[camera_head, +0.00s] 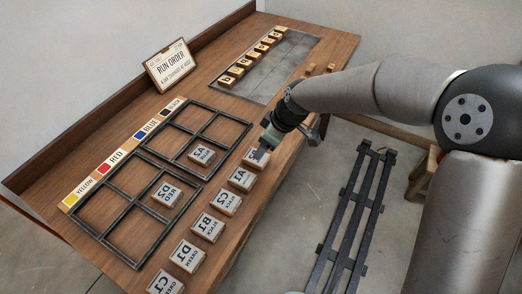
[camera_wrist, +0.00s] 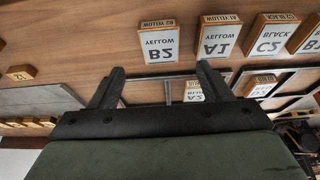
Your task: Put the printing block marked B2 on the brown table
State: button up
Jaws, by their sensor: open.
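The printing block B2 (camera_wrist: 159,42) is a wooden block with a white face reading "B2 YELLOW", on the brown table (camera_head: 203,74). In the head view, B2 (camera_head: 254,158) is at the far end of the front row, partly hidden by my gripper (camera_head: 262,152). In the wrist view, my gripper (camera_wrist: 161,68) is open and empty. B2 shows just beyond the fingertips, roughly between them. I cannot tell whether the fingers touch it.
Block A1 (camera_head: 241,179) is the nearest neighbour, with C2 (camera_head: 226,201) and several others in the row. Two black frames (camera_head: 118,250) hold A2 (camera_head: 201,154) and D2 (camera_head: 166,194). A grey plate (camera_head: 277,70) with small letter blocks lies behind. Bare wood separates plate and frames.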

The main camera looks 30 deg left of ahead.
jog(key=shift+v, duration=2.25)
jog(key=s+d+r+m+t+h, duration=0.15)
jog(key=d+m, duration=0.35)
jog(key=d, duration=0.9)
jog(key=s+d+r+m+h, duration=0.1)
jog(key=s+d+m+h, duration=0.3)
jog(key=d, duration=0.9)
jog(key=s+d+m+y, duration=0.1)
jog(key=s+d+m, duration=0.8)
jog(key=d, duration=0.3)
jog(key=shift+d+f+m+g, duration=0.15)
jog(key=shift+d+m+g, duration=0.15)
jog(key=shift+d+g, duration=0.15)
